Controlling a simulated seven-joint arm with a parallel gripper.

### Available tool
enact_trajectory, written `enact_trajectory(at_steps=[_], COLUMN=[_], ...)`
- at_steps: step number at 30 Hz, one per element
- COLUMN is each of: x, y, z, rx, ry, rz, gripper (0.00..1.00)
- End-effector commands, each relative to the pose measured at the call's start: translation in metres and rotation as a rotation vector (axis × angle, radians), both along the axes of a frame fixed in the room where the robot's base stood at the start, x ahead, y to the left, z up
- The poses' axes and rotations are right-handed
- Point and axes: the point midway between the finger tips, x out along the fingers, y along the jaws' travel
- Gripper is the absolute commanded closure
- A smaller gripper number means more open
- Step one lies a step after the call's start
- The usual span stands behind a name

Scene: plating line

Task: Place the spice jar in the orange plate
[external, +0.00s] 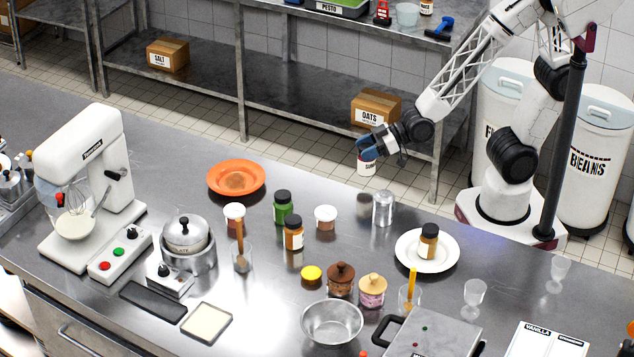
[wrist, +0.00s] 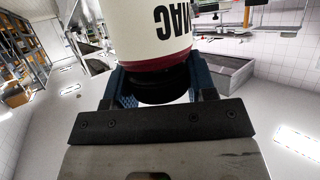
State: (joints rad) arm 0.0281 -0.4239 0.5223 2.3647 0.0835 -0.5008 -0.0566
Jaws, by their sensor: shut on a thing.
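My gripper (external: 370,148) is shut on a spice jar (external: 366,167), holding it well above the counter at its back edge. The jar has a white label with dark letters, of which "MAC" shows upside down in the wrist view (wrist: 150,30), and a dark red band. Its black lid (wrist: 160,85) sits between my blue fingers. The orange plate (external: 215,186) lies on the counter to the left of my gripper and lower, with a brownish patch in its middle and no jar on it. The plate is not visible in the wrist view.
A white plate (external: 405,259) holds a brown jar (external: 429,241). The stand mixer (external: 95,165) is at left.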

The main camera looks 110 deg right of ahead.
Motion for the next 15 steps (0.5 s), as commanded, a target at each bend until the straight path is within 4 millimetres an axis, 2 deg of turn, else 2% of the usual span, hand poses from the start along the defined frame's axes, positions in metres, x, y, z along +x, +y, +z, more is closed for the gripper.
enact_trajectory(at_steps=[8,15], x=[0.013,0.052], y=[-0.004,-0.015], z=[0.002,0.008], rx=[0.000,0.002], ry=[0.000,-0.002], rz=[0.000,0.000], gripper=[0.95,0.95])
